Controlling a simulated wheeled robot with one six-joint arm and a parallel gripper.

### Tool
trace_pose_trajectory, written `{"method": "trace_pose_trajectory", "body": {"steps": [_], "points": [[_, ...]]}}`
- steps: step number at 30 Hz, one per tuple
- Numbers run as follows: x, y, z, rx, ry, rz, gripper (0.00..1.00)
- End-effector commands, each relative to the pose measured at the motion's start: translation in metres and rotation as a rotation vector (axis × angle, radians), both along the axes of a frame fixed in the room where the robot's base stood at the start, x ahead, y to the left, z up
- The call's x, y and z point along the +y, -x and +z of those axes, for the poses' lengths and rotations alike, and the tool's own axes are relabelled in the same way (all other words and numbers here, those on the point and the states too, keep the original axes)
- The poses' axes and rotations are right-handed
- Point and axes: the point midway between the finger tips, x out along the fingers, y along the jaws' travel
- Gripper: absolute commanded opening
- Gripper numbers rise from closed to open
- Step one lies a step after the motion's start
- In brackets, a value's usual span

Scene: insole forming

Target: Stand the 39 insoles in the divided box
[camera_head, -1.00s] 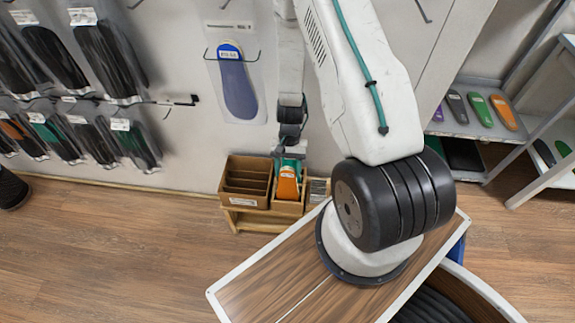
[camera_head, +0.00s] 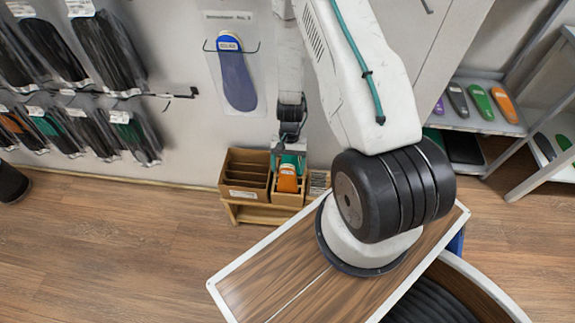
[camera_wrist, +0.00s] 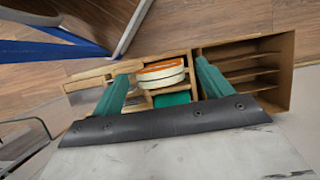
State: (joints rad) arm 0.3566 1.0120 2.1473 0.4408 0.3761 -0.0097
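A brown divided box (camera_head: 230,187) with several slots stands low against the wall, and its slots look empty. It also shows at the right in the wrist view (camera_wrist: 285,75). Beside it is a lighter wooden box (camera_head: 288,202) holding an orange insole (camera_head: 287,183) with a pale label. In the wrist view the orange and white insole (camera_wrist: 162,70) stands in that box, with a green piece (camera_wrist: 172,99) nearer me. My gripper (camera_wrist: 165,75) has its two green fingers spread on either side, with gaps to the insole. Its size marking is unreadable.
A wood-topped table with a white edge (camera_head: 240,310) lies in the foreground. Packaged insoles (camera_head: 105,50) hang on the wall at left. A shelf (camera_head: 468,122) with several coloured insoles stands at right. The floor at left is largely clear.

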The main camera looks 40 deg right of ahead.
Motion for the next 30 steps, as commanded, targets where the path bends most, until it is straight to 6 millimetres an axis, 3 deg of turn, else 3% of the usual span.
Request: {"method": "trace_pose_trajectory", "body": {"steps": [8,21,30], "points": [[-0.002,-0.002,0.006,-0.001,0.0,-0.001,0.78],[-0.02,-0.02,0.066,-0.002,0.001,0.0,0.78],[-0.021,-0.021,0.072,0.001,-0.001,0.0,0.78]]}}
